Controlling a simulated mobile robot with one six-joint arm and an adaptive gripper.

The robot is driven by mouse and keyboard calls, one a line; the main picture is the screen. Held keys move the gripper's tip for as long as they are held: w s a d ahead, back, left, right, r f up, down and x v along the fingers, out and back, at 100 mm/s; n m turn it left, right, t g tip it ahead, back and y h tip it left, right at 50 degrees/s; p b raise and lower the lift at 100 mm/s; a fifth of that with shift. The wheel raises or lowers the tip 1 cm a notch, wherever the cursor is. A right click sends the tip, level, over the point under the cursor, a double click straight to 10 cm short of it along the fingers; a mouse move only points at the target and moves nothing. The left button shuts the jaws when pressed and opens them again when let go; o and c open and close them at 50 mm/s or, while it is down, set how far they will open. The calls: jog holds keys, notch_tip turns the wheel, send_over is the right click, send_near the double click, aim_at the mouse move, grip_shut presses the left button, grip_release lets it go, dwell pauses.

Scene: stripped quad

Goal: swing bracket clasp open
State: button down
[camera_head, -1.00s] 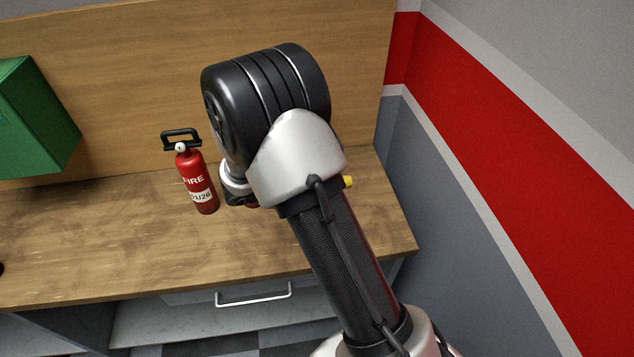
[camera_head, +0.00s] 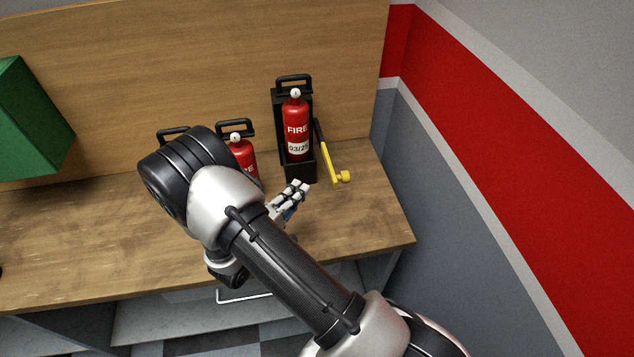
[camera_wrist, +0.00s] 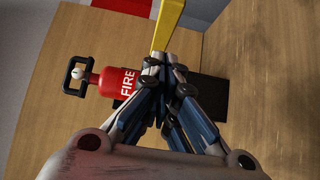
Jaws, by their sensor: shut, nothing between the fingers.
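The bracket (camera_head: 278,118) is a black upright holder on the bench against the wooden back panel. A red fire extinguisher (camera_head: 296,116) stands in it, labelled 03/25. The clasp (camera_head: 328,155) is a bar, black above and yellow below, standing out from the bracket's right side with a yellow knob at its end. My gripper (camera_head: 302,187) is shut and empty, just in front of the bracket's foot and left of the clasp's yellow end. In the wrist view, the yellow clasp (camera_wrist: 166,24) shows beyond the shut fingertips (camera_wrist: 166,62), which partly hide the bracket (camera_wrist: 209,95).
Another red extinguisher (camera_head: 244,151) stands left of the bracket, partly behind my arm. A further black handle (camera_head: 172,133) shows behind my arm. A green box (camera_head: 30,120) is at the left. The bench (camera_head: 370,220) is clear at right, up to the striped wall (camera_head: 500,150).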

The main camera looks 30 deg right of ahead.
aim_at(344, 181)
jog(key=shift+d, duration=2.95)
jog(key=d+b, duration=0.1)
jog(key=s+d+b, duration=0.1)
jog(key=d, duration=0.1)
jog(key=s+d+b, duration=0.1)
jog(key=shift+d+f, duration=0.1)
jog(key=shift+d, duration=0.2)
jog(key=shift+s+d+b, duration=0.2)
jog(key=shift+d+b, duration=0.55)
jog(key=shift+d, duration=0.45)
